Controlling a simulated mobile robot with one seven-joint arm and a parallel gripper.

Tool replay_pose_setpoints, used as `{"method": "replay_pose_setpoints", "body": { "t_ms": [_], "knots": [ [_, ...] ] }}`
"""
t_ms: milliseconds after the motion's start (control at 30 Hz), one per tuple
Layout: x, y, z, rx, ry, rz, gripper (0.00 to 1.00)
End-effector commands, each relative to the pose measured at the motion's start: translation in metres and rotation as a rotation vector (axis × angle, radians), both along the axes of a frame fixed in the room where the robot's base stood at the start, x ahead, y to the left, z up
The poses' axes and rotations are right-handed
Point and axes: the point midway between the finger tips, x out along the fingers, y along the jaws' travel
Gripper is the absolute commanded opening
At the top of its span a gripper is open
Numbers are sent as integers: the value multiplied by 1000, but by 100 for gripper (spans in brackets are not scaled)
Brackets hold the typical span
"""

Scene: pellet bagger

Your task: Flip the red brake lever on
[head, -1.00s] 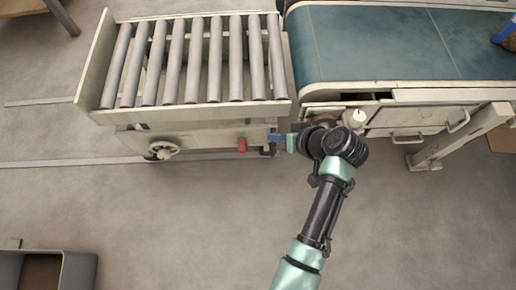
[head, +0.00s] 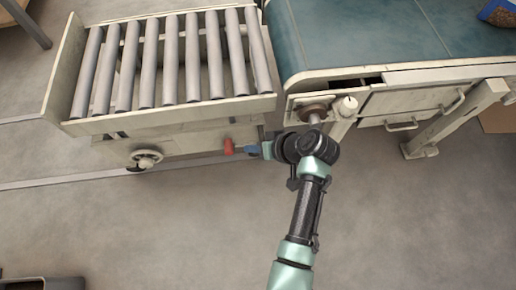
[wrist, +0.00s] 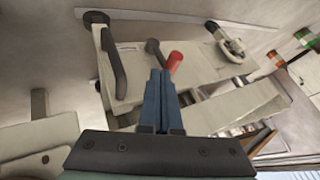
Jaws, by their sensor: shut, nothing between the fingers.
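The red brake lever (head: 229,147) shows on the near side of the roller cart, below its rollers. It is a short red grip, and it also shows in the wrist view (wrist: 175,61). My gripper (head: 249,149) is just right of the lever in the head view, its blue fingers pointing left at it. In the wrist view my gripper (wrist: 160,72) has its fingers together and empty, the tips close beside the red grip. I cannot tell whether they touch it. The lever's base is partly hidden by the fingers.
The roller cart's frame (head: 170,116) has a handwheel (head: 146,159) left of the lever. A belt conveyor (head: 380,71) with drawers stands at the right, close to my arm. A grey bin (head: 43,284) is at the lower left. The floor (head: 150,225) in front is clear.

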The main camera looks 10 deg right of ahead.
Motion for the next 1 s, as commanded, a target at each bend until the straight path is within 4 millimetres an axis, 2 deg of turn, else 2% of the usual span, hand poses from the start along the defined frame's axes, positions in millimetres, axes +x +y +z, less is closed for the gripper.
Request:
{"method": "replay_pose_setpoints", "body": {
  "t_ms": [33, 100, 300, 1000],
  "knots": [
    [4, 5, -14, -1, -1, 2, 0],
    [9, 11, -22, -1, 0, 2, 0],
    [19, 23, -38, -1, -1, 0, 0],
    [22, 30, -37, -23, -1, 1, 0]
  ]
}}
